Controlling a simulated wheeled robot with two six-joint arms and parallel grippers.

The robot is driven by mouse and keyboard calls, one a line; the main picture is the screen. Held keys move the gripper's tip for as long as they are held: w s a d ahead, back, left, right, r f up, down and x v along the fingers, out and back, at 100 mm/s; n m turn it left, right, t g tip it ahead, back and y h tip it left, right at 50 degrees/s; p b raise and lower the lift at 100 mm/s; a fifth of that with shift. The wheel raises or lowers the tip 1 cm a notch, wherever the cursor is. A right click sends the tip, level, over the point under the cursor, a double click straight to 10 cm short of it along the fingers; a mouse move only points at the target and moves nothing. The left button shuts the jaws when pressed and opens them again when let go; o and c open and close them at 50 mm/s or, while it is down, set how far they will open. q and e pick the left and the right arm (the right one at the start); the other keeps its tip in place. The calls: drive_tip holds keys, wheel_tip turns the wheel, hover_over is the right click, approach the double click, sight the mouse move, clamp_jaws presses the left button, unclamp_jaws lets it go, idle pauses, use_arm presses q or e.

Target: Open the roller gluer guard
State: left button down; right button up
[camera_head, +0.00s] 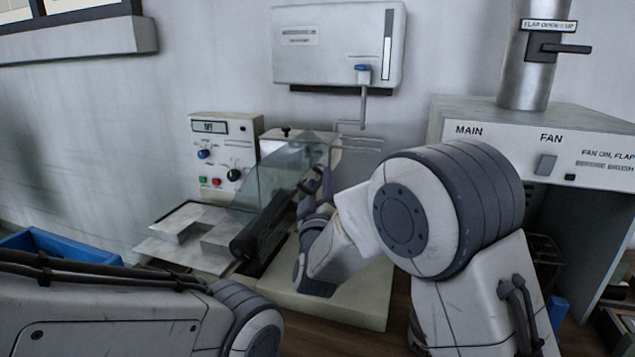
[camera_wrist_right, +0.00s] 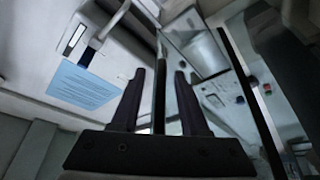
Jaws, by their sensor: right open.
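The roller gluer guard (camera_head: 278,172) is a clear, slanted panel over the dark roller (camera_head: 262,228) in the head view. The gluer's control box (camera_head: 224,150) stands to its left. My right gripper (camera_head: 319,182) is at the guard's right side, partly hidden by its own wrist. In the right wrist view my right gripper (camera_wrist_right: 160,75) is open, with its two dark fingers apart. A thin dark upright edge (camera_wrist_right: 159,95) shows between the fingers; I cannot tell whether it is part of the guard or whether they touch it. My left arm shows at the lower left, its gripper out of frame.
A white wall box (camera_head: 338,45) with a blue-topped lever hangs above the gluer. A grey MAIN/FAN hood (camera_head: 535,140) with a duct stands at right. A blue crate (camera_head: 60,245) sits at left. A light plate (camera_head: 190,235) lies left of the roller.

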drive_tip(key=shift+a, duration=0.1)
clamp_jaws()
idle(1.4)
